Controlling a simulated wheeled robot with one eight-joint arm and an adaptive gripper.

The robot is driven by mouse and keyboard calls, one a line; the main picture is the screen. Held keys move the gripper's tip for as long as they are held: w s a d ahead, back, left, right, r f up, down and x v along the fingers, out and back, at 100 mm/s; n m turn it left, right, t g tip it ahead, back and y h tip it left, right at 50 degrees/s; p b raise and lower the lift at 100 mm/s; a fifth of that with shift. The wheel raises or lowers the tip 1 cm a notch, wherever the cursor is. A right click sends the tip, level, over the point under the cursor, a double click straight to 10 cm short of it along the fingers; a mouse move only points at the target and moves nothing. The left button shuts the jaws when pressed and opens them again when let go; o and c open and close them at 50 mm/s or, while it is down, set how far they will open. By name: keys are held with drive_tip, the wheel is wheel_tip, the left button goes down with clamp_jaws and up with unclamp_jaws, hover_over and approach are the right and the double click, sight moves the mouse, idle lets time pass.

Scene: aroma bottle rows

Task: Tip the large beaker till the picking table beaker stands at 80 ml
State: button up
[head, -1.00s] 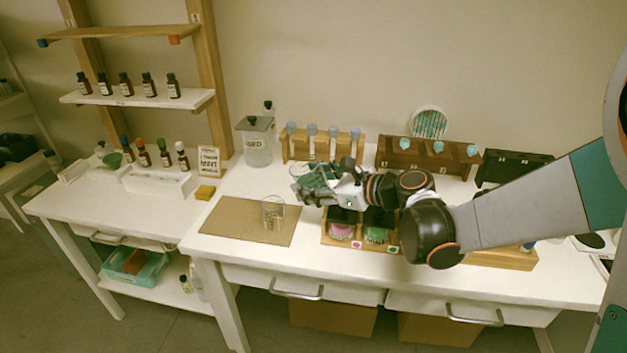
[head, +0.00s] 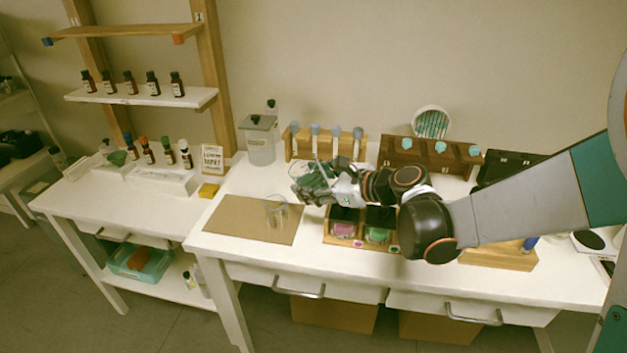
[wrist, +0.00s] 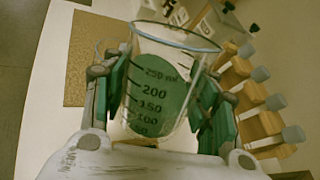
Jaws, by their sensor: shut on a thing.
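My gripper (wrist: 160,105) is shut on the large beaker (wrist: 150,45), a clear glass with black marks up to 250 ml. Green shows through its wall; I cannot tell the exact liquid level. In the head view my gripper (head: 315,190) holds it above the table, right of and behind the picking table beaker (head: 276,212). That smaller clear beaker stands upright on the brown mat (head: 225,220). Its marks and any contents are too small to read. In the wrist view only a faint glass outline shows over the mat (wrist: 90,60).
A lidded clear container (head: 260,145) and a wooden rack (head: 300,143) with blue-topped tubes stand behind. A dark wood rack (head: 400,155) is further right. A tray (head: 360,240) with pink and green contents lies in front of my arm.

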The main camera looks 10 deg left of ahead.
drive_tip(key=shift+a+r+p, duration=0.1)
drive_tip(key=shift+a+p, duration=0.05)
drive_tip(key=shift+p, duration=0.15)
drive_tip(key=shift+s+a+f+n+h+p, duration=0.1)
drive_tip(key=shift+a+f+n+h+p, duration=0.4)
drive_tip(key=shift+h, duration=0.4)
idle(0.5)
drive_tip(key=shift+a+f+n+h+p, duration=0.2)
drive_tip(key=shift+f+n+h+p, duration=0.1)
drive_tip(key=shift+f+h+p, duration=0.25)
idle(0.4)
drive_tip(key=shift+r+n+h+p, duration=0.3)
drive_tip(key=shift+r+h+p, duration=0.25)
drive_tip(key=shift+h+p, duration=0.55)
idle(0.7)
drive_tip(key=shift+f+y, duration=0.15)
drive_tip(key=shift+y, duration=0.1)
idle(0.7)
drive_tip(key=shift+f+n+h, duration=0.15)
drive_tip(key=shift+n+h, duration=0.15)
drive_tip(key=shift+h, duration=0.3)
idle(2.0)
